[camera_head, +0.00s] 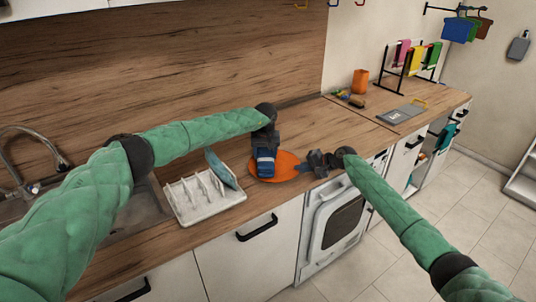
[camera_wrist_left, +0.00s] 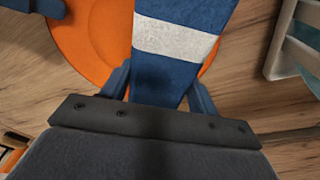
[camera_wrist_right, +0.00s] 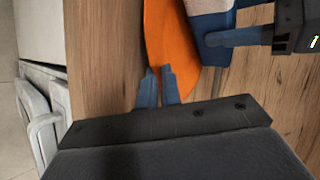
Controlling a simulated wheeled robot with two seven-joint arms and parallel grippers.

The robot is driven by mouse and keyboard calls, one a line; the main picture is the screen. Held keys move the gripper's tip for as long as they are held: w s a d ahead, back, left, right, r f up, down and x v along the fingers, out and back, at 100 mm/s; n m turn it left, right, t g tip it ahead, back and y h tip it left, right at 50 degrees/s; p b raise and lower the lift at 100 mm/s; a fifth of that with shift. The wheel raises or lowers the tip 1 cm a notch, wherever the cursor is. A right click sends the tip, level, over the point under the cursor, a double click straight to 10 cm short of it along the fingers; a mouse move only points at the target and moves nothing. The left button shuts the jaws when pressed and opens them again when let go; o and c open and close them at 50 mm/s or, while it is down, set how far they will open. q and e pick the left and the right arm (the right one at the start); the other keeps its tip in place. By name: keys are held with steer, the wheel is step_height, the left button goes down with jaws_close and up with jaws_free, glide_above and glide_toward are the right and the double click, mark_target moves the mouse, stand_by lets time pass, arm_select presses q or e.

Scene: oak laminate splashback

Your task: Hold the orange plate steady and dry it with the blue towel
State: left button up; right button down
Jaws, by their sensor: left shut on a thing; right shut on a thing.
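The orange plate (camera_head: 284,163) lies at the front of the wooden counter; it also shows in the left wrist view (camera_wrist_left: 85,45) and the right wrist view (camera_wrist_right: 170,45). My right gripper (camera_head: 306,168) is shut on the plate's near right rim, as the right wrist view shows (camera_wrist_right: 160,80). My left gripper (camera_head: 265,155) is shut on the blue towel (camera_head: 265,168), which has a white band and lies over the plate. In the left wrist view the towel (camera_wrist_left: 180,60) runs out from between the fingers (camera_wrist_left: 160,85). The towel and left gripper hide part of the plate.
A white dish rack (camera_head: 203,205) holding a blue-grey plate (camera_head: 221,169) stands left of the orange plate. The sink (camera_head: 135,210) is further left. An orange cup (camera_head: 360,81), a grey board (camera_head: 402,112) and a towel stand (camera_head: 409,65) are at the back right.

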arm_select(q)
steer(key=shift+d, duration=0.2)
steer(key=shift+w+d+f, duration=0.1)
steer(key=shift+w+d, duration=0.05)
steer(key=shift+d, duration=1.5)
steer(key=shift+a, duration=0.2)
steer(key=shift+a, duration=1.65)
steer(key=shift+d, duration=0.1)
steer(key=shift+d, duration=1.75)
steer(key=shift+a, duration=0.1)
steer(key=shift+a, duration=1.75)
steer(key=shift+d, duration=0.15)
